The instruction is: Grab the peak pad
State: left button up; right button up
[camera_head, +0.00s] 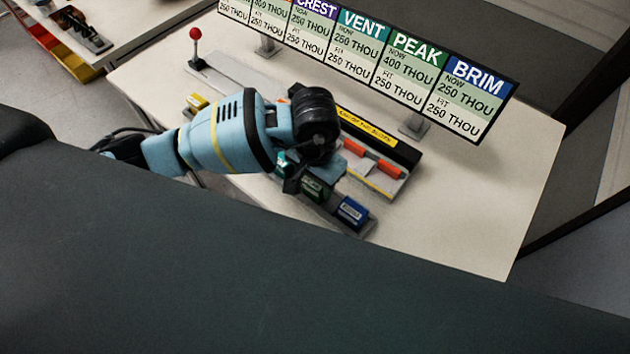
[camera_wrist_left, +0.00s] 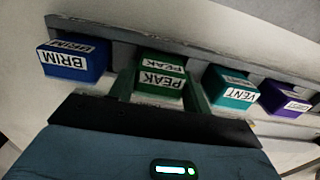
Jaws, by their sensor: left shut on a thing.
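The green peak pad (camera_wrist_left: 162,73), labelled PEAK, sits in the row on the grey rail, between the blue brim pad (camera_wrist_left: 75,62) and the teal vent pad (camera_wrist_left: 231,88). My left gripper (camera_wrist_left: 160,92) is shut on it, with one finger on each side. In the head view the peak pad (camera_head: 314,189) is partly hidden by my left gripper (camera_head: 302,181); the brim pad (camera_head: 352,211) shows at the rail's near end. The peak pad still appears down in the row. My right gripper is not in view.
A purple pad (camera_wrist_left: 284,99) lies beyond the vent pad. Behind the rail is a fixture (camera_head: 372,165) with orange pieces and a yellow label strip. A sign board (camera_head: 400,65) stands at the table's back. A red-knobbed lever (camera_head: 195,36) stands left. The table's right side is clear.

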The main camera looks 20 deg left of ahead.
aim_at(314, 185)
pick_arm(q)
notch_tip(314, 185, up, 3)
jog(key=shift+f, duration=0.1)
jog(key=shift+s+d+r, duration=0.1)
jog(key=shift+s+r, duration=0.1)
jog(key=shift+s, duration=0.4)
jog(key=s+d+r+b, duration=0.1)
jog(key=s+d, duration=0.1)
jog(key=s, duration=1.2)
jog(key=shift+s+d+r+b, duration=0.25)
jog(key=shift+s+d+b, duration=0.05)
jog(key=shift+s, duration=0.05)
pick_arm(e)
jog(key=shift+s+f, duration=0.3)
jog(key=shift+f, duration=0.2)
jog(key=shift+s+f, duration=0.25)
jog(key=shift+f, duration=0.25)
